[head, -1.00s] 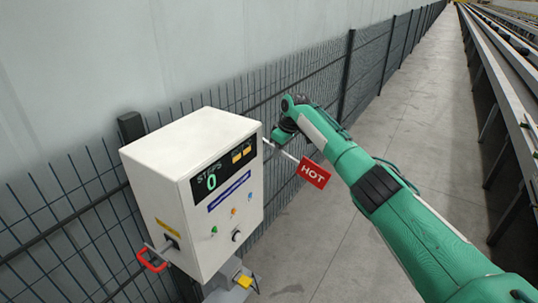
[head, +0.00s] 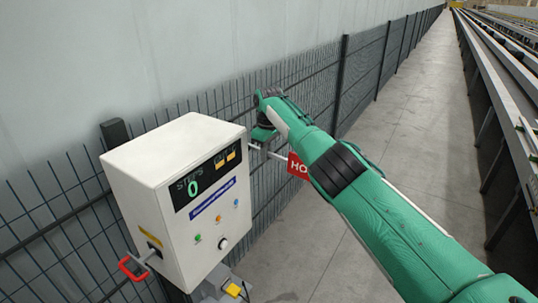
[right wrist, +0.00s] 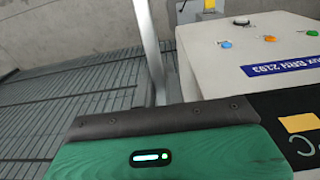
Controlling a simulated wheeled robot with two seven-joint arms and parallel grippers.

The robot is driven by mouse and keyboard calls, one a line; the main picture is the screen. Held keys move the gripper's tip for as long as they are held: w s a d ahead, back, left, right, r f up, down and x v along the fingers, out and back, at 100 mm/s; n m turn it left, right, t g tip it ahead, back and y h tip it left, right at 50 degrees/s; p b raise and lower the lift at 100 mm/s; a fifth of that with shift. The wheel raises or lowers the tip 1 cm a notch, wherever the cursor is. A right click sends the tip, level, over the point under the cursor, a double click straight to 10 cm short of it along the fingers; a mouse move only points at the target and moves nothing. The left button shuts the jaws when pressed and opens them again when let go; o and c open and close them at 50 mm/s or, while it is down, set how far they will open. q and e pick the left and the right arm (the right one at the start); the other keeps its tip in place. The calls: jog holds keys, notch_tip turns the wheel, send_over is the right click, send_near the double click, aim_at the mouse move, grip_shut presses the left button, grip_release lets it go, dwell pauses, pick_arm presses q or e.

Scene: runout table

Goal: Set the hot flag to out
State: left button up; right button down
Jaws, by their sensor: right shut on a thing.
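The hot flag (head: 297,165) is a red plate with white lettering on a pale rod (head: 280,156). The rod sticks out to the right beside the white control box (head: 150,165). My green arm covers the flag's right part, so only "HO" shows. My right gripper (head: 262,146) is at the rod near the box's upper right edge and is shut on it. In the right wrist view the pale rod (right wrist: 150,50) runs up from behind the dark edge of my gripper (right wrist: 160,118). The fingertips themselves are hidden there. My left gripper is not in view.
A mesh fence (head: 300,105) runs behind. Long rails (head: 500,90) stand right of the clear floor (head: 420,110).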

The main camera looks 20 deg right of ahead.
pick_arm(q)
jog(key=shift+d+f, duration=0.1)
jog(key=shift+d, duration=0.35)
pick_arm(e)
jog(key=shift+r, duration=0.1)
jog(key=c, duration=1.5)
grip_release()
